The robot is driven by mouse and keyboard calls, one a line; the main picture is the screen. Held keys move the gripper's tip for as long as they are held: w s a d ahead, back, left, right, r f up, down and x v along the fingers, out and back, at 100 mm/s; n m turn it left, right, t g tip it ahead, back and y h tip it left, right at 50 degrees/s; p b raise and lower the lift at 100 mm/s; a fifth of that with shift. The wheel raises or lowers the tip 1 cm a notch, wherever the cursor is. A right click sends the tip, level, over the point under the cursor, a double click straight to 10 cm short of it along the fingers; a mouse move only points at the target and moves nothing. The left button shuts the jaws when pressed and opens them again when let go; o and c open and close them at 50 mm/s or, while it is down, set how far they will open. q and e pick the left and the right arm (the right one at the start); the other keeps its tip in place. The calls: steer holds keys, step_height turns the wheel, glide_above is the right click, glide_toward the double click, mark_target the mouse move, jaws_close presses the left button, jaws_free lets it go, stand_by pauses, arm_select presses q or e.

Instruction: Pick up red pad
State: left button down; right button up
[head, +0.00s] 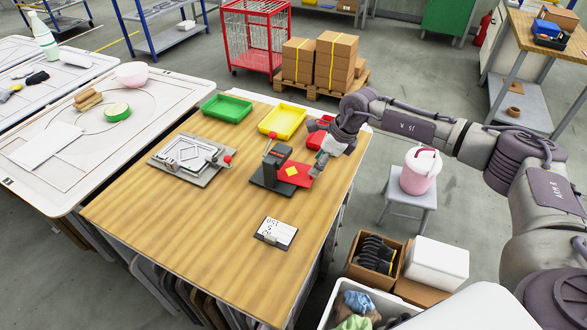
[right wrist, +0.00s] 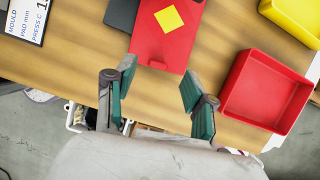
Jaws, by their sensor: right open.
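The red pad (head: 299,176) with a yellow diamond sticks out to the right from a dark grey press (head: 268,177) on the wooden table. In the right wrist view the red pad (right wrist: 158,49) lies just beyond the fingertips, with its far end beside a dark part. My right gripper (head: 320,166) is at the pad's right end in the head view. In the right wrist view the gripper (right wrist: 157,88) is open, with its two green-padded fingers apart and nothing between them. I cannot tell its height above the table. My left gripper is not in view.
A red tray (right wrist: 262,92) sits close to the right finger. A yellow tray (head: 282,122) and a green tray (head: 227,108) stand along the back. A metal mould (head: 189,159) lies left of the press.

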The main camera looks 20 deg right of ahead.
mark_target(293, 172)
steer(key=shift+x, duration=1.55)
steer(key=shift+s, duration=0.1)
jaws_close()
steer(key=shift+r, duration=0.15)
